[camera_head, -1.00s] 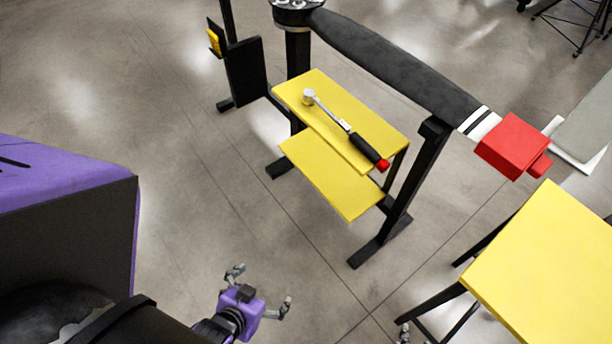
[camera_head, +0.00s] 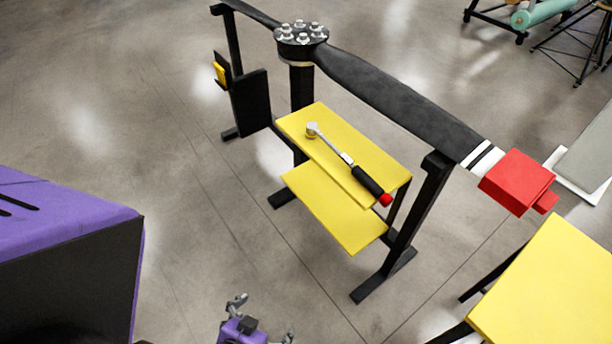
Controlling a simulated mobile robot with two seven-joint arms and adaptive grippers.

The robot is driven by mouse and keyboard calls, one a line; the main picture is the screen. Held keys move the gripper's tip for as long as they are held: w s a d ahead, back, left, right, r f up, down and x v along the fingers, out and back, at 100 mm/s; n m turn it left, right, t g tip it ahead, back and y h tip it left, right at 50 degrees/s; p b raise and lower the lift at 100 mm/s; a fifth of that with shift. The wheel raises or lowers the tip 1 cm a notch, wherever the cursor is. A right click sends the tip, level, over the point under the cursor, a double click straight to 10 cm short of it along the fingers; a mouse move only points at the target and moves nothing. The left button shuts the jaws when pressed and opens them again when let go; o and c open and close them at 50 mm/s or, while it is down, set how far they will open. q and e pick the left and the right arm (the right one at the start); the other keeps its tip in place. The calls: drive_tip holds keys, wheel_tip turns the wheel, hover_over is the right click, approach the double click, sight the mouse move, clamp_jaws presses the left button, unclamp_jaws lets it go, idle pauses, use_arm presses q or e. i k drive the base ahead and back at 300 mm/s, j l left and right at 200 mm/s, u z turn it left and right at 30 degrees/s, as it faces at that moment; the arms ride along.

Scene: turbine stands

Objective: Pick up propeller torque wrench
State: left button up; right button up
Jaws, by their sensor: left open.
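The propeller torque wrench (camera_head: 343,159) lies on the upper yellow shelf (camera_head: 372,155) of the propeller stand. It has a silver head at the far left end and a black grip with a red end at the near right. My left gripper (camera_head: 264,318) is at the bottom edge of the view, purple with grey fingers spread open. It is empty and well apart from the wrench, nearer to me and lower in the picture. Its lower part is cut off by the frame. My right gripper is not in view.
A lower yellow shelf (camera_head: 330,205) juts out before the upper one. A black propeller (camera_head: 400,90) with a red block (camera_head: 516,181) at its tip spans the stand above and behind the wrench. A yellow table (camera_head: 550,285) stands at right. Floor between gripper and stand is clear.

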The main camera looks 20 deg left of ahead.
sight(358, 173)
drive_tip(key=i+j, duration=0.25)
drive_tip(key=j, duration=0.2)
drive_tip(key=i+j, duration=0.25)
drive_tip(key=j, duration=0.15)
drive_tip(key=i+j, duration=0.25)
drive_tip(key=j, duration=0.2)
